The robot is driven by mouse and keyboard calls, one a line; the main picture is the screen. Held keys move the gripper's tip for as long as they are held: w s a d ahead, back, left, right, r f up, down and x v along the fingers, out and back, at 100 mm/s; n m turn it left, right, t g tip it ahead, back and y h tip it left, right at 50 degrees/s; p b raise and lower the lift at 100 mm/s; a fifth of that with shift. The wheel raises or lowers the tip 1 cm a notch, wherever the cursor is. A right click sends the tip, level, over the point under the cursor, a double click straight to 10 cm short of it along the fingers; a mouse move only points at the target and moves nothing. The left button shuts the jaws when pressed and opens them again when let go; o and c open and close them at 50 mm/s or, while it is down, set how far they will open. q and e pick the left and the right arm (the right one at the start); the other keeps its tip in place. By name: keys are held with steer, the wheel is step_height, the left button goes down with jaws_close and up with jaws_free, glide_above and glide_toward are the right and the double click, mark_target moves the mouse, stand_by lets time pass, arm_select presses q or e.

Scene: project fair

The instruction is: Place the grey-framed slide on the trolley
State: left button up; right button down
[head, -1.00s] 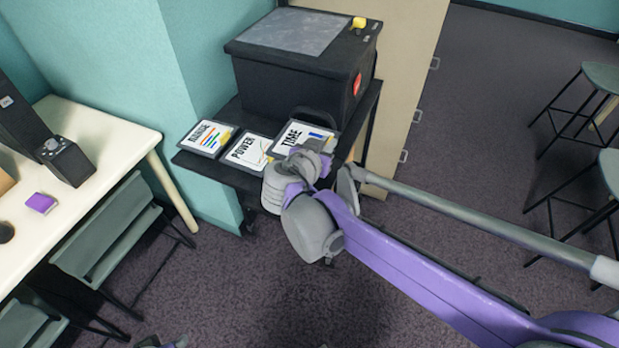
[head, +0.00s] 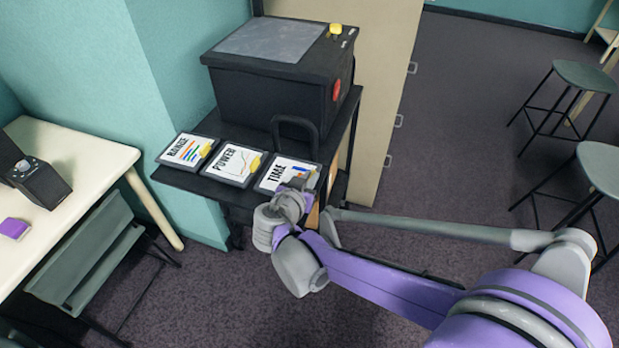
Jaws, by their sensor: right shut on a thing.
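The slide marked TIME (head: 282,176), with a grey frame, is at the front right of the black trolley (head: 224,192). My right gripper (head: 305,184) is shut on its near right edge and partly covers it. The slide looks flat and level with the trolley top; whether it touches the top cannot be told. The slides marked POWER (head: 232,165) and RANGE (head: 186,151) lie in a row to its left, also in dark grey frames. My left gripper is out of view.
A black projector box (head: 275,95) with a yellow knob and a front handle (head: 297,130) fills the trolley's back. A cream table (head: 75,165) with a chair (head: 90,250) stands left. Stools (head: 585,76) stand right. A beige panel (head: 385,80) is beside the trolley.

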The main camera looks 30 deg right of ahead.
steer(key=c, duration=0.9)
jaws_free()
steer(key=shift+s+a+r, duration=0.1)
steer(key=shift+a+r, duration=0.05)
steer(key=p+v, duration=0.2)
steer(key=v, duration=0.9)
steer(key=s+f+n+g+y, duration=0.1)
steer(key=s+f+n+y, duration=0.2)
steer(key=s, duration=0.2)
steer(key=s+a+f+n+g+y, duration=0.1)
steer(key=s+f+n+y, duration=0.2)
steer(key=s+f, duration=0.1)
steer(key=s+a+f+n+g+y, duration=0.1)
steer(key=s+f+n+g+y, duration=0.1)
steer(key=s+f+n+y, duration=0.2)
steer(key=shift+s, duration=1.2)
